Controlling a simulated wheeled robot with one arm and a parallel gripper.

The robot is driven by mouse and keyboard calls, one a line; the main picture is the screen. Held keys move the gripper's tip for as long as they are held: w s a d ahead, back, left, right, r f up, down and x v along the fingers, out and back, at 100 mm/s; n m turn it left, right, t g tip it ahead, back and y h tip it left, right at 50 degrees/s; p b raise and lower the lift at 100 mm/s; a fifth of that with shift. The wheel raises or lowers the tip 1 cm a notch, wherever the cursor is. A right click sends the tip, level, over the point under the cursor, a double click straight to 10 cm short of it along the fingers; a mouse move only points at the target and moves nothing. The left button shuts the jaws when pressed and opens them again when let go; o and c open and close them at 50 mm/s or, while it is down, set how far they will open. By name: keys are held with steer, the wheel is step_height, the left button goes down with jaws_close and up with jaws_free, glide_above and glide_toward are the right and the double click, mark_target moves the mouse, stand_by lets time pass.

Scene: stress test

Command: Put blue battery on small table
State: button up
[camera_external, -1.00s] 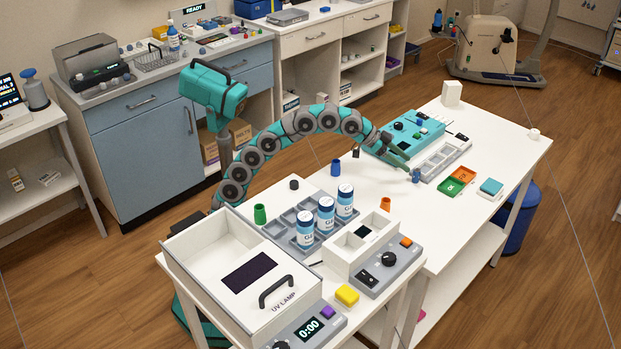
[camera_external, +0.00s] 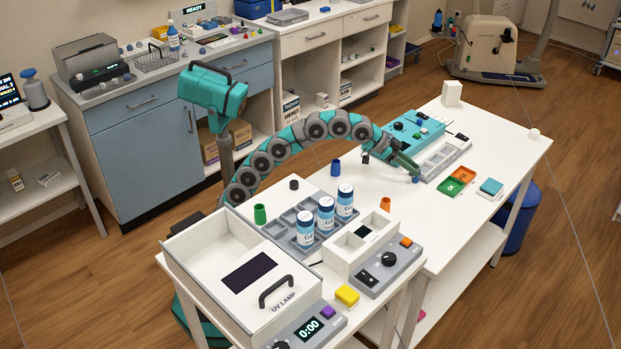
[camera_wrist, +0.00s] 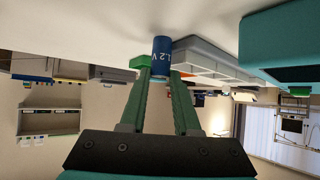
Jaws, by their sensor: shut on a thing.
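The blue battery, marked 1.2 V (camera_wrist: 161,58), is upright between the fingertips of my gripper (camera_wrist: 160,73). My gripper (camera_external: 412,173) is shut on it, low over the long white table (camera_external: 440,230). The blue battery (camera_external: 416,179) shows only as a small blue spot at the fingertips in the external view. I cannot tell whether its end touches the tabletop. A smaller white table (camera_external: 312,188) stands nearer the camera, with a UV lamp box on it.
Beside my gripper are a grey compartment tray (camera_external: 441,158), a teal device (camera_external: 412,130) and green and orange trays (camera_external: 450,187). A blue cup (camera_external: 336,167) and an orange cup (camera_external: 384,204) stand nearby.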

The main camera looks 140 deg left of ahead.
jaws_close()
step_height(320, 180, up, 18)
steer(key=p, duration=1.2)
stand_by(0.5)
